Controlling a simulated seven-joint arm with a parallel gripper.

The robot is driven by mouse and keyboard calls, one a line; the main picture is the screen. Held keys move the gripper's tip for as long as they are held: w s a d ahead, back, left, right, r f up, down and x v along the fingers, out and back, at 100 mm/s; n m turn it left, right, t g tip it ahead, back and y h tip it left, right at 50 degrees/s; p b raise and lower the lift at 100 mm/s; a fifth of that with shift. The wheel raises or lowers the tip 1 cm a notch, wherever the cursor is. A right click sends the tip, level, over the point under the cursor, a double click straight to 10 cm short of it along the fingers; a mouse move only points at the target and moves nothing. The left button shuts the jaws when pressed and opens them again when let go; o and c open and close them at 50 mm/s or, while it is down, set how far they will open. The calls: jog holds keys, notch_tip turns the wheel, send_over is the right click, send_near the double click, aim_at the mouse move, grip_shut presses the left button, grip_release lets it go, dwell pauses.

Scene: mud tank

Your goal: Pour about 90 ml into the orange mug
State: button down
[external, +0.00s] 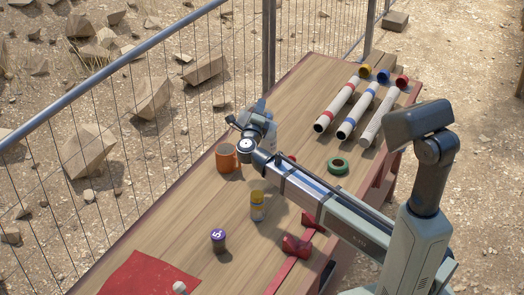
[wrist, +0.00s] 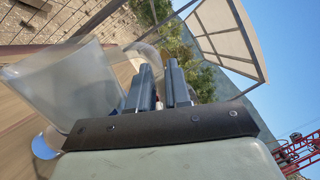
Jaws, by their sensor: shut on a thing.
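The orange mug (external: 226,158) stands upright on the wooden table, left of my gripper (external: 250,125) in the external view. My gripper is beside and a little above the mug. In the wrist view my gripper (wrist: 160,85) is shut on a clear, translucent jug (wrist: 70,85), its fingers around the handle side. The wrist view is strongly rolled, so the jug appears tilted. The jug is hard to make out in the external view. The mug's inside and the liquid level in the jug cannot be made out.
A yellow-topped jar (external: 257,205), a purple-lidded pot (external: 218,240) and a red cloth (external: 140,277) are on the near table. A green ring (external: 338,166) and three white tubes (external: 360,108) lie to the right. A wire fence (external: 120,85) runs along the left.

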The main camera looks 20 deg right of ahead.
jog(key=shift+w+a, duration=0.1)
jog(key=shift+a, duration=0.15)
dwell(0.4)
jog(key=shift+d, duration=0.1)
jog(key=shift+s+d, duration=0.2)
jog(key=shift+d, duration=0.1)
jog(key=m, duration=0.1)
jog(key=d+r+m, duration=0.1)
jog(key=d+m, duration=0.1)
jog(key=m, duration=0.1)
jog(key=shift+s+r+g+h, duration=0.25)
jog(key=shift+s+g+h, duration=0.15)
jog(key=shift+s+d+f+m, duration=0.1)
jog(key=shift+d+f+m, duration=0.1)
jog(key=shift+m, duration=0.7)
dwell(0.7)
